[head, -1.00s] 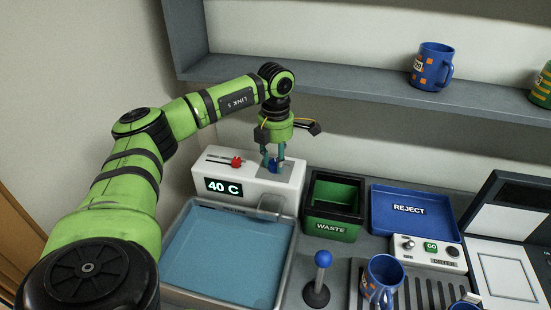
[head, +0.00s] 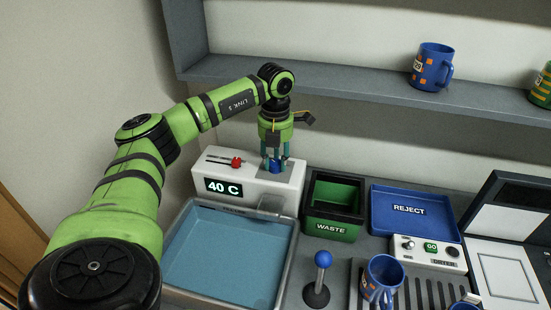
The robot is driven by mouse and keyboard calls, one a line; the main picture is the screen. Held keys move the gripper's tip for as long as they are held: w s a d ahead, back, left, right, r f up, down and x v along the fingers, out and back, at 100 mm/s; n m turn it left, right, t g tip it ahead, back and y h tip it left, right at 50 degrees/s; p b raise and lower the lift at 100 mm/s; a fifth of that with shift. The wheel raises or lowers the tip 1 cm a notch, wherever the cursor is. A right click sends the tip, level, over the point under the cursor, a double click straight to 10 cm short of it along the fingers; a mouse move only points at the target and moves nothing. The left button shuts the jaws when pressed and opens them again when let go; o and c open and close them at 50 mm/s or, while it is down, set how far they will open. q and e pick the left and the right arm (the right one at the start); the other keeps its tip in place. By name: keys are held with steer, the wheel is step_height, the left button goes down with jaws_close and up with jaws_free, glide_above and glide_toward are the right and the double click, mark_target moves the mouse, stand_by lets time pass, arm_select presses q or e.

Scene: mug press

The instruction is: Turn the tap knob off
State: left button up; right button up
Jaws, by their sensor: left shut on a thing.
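The tap unit is a white box (head: 240,192) behind the water basin (head: 225,255), with a display reading 40 C. A blue tap knob (head: 276,166) stands on a grey plate at the right of its top. My left gripper (head: 275,163) points down over the knob and is shut on it, with a finger on each side. The fingers partly hide the knob. A grey spout (head: 270,203) hangs over the basin, which holds blue water. My right gripper is not in view.
A red slider (head: 236,162) sits on the box's left top. A WASTE bin (head: 333,207) and blue REJECT tray (head: 414,210) stand to the right. A blue-topped lever (head: 321,262) and a mug (head: 381,279) are in front. A shelf (head: 330,82) runs above.

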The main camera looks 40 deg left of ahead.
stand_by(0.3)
arm_select(q)
steer(key=o, duration=1.2)
steer(key=shift+c, duration=0.2)
